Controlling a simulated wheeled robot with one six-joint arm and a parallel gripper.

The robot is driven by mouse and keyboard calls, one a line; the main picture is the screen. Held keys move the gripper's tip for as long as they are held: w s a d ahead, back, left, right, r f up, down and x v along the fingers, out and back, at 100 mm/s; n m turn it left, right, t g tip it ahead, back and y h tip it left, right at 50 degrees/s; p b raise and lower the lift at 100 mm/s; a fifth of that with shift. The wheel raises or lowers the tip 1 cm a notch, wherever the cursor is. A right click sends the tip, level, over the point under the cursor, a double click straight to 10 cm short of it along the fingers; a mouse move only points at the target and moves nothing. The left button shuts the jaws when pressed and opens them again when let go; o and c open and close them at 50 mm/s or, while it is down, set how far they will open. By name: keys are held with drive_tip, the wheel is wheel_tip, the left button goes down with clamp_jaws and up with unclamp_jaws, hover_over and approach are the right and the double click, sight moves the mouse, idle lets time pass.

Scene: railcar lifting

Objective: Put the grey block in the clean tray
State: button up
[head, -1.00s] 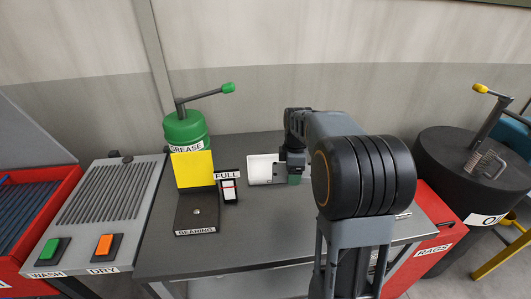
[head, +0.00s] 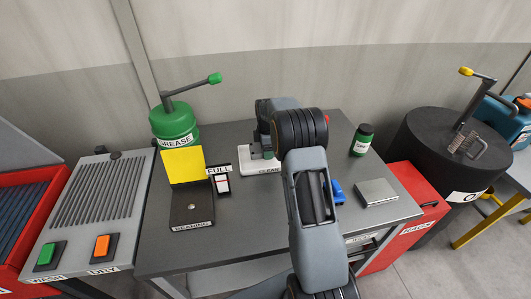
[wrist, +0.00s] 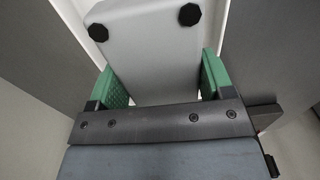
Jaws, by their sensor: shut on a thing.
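Two black round spots show on the pale surface. In the head view the block is hidden, and I cannot tell whether it touches the tray.
The green grease pump (head: 176,125) and bearing stand (head: 192,208) are left of the tray. A dark green jar (head: 362,140), a flat silver-grey piece (head: 376,191) and a blue item (head: 337,191) are to the right. The table (head: 240,235) is clear in front.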

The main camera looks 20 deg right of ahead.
drive_tip(key=shift+w+f+p, duration=0.3)
drive_tip(key=shift+w+f, duration=0.15)
drive_tip(key=shift+f, duration=0.3)
drive_tip(key=shift+f+p, duration=0.4)
drive_tip(key=shift+f, duration=0.9)
drive_tip(key=shift+f, duration=0.2)
drive_tip(key=o, duration=1.1)
